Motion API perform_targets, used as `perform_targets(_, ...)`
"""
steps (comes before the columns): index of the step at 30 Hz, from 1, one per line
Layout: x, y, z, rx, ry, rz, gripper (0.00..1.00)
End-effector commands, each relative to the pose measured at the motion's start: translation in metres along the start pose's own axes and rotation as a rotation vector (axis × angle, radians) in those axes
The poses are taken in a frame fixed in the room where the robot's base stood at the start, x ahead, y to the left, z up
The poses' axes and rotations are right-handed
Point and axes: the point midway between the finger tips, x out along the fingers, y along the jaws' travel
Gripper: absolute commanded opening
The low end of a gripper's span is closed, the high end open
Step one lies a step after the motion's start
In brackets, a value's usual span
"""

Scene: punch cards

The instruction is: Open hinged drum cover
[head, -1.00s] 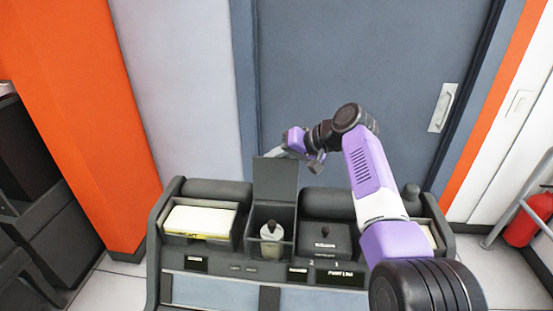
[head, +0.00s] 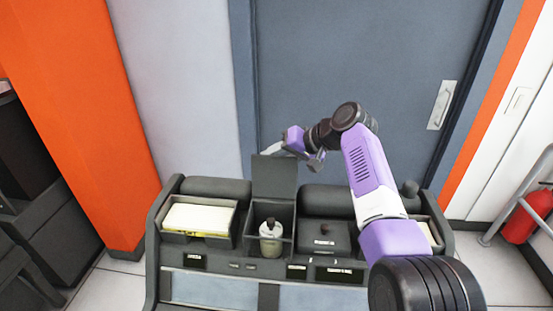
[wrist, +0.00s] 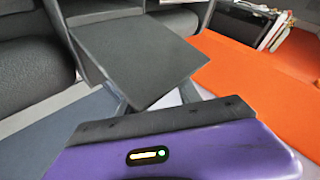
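The hinged drum cover (head: 275,178) is a flat dark grey panel standing roughly upright at the back of an open square compartment (head: 291,243) on the console. A pale bottle with a dark top (head: 270,240) stands inside that compartment. My gripper (head: 283,151) is just behind the cover's top edge. In the wrist view the cover (wrist: 135,50) fills the upper middle, in front of my purple gripper body. The cover hides my fingertips, so I cannot tell whether they touch it or how far apart they are.
A tray of cream cards (head: 200,217) lies left of the compartment. A closed dark lid with a knob (head: 324,238) is to the right. Dark rollers run along the console's back. A grey door (head: 350,60) stands behind, with an orange pillar (head: 95,110) at left.

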Motion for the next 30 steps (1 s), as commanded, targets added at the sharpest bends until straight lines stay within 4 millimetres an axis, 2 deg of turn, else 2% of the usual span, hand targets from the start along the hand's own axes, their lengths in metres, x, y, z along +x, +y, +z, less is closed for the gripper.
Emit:
perform_targets(5, -0.014, 0.001, -0.001, -0.002, 0.004, -0.001, 0.42)
perform_targets(15, -0.063, 0.002, 0.000, 0.000, 0.003, 0.001, 0.42)
perform_targets(18, -0.072, 0.002, 0.000, 0.001, 0.002, 0.001, 0.42)
perform_targets(30, -0.077, 0.001, 0.001, 0.002, -0.001, 0.001, 0.42)
